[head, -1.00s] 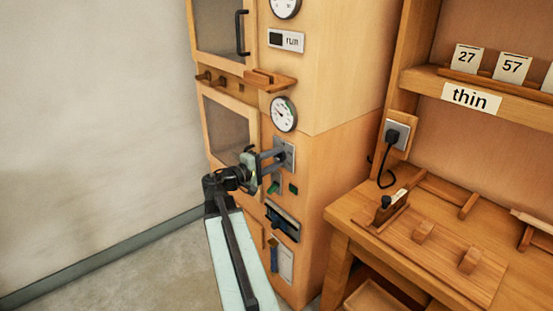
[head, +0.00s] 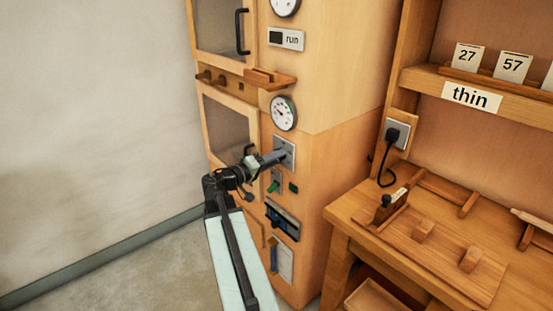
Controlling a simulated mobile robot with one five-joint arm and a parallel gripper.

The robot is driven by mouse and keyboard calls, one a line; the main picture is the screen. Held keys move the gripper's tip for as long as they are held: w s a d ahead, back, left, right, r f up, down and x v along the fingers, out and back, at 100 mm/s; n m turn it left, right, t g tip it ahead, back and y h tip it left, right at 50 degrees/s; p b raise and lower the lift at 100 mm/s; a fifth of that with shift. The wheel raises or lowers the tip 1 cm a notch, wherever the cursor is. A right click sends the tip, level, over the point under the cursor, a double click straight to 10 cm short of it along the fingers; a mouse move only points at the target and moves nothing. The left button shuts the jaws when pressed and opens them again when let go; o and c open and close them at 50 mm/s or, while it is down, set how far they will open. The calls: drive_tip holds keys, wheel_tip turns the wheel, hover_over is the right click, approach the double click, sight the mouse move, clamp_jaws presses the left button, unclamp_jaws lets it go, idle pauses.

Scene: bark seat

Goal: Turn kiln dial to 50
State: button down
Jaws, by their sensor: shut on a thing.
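The wooden kiln cabinet (head: 300,95) stands in the middle of the head view. A round white gauge (head: 284,113) with a needle and a green mark is on its front. Below the gauge is a grey metal plate (head: 288,143). My gripper (head: 279,156) reaches the plate from the lower left and is shut on the kiln dial there. The fingers hide the dial, and its setting cannot be read.
Below are a small green switch (head: 273,187), a dark slot panel (head: 283,221) and a hanging paper card (head: 286,263). A display marked run (head: 286,40) and a small wooden ledge (head: 269,80) are above. A workbench (head: 440,250) stands close on the right.

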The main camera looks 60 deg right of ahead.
idle(0.4)
drive_tip(key=c, duration=0.9)
unclamp_jaws()
drive_tip(key=shift+a, duration=0.1)
drive_tip(key=v, duration=0.7)
drive_tip(key=shift+w+a, duration=0.1)
drive_tip(key=shift+a, duration=0.2)
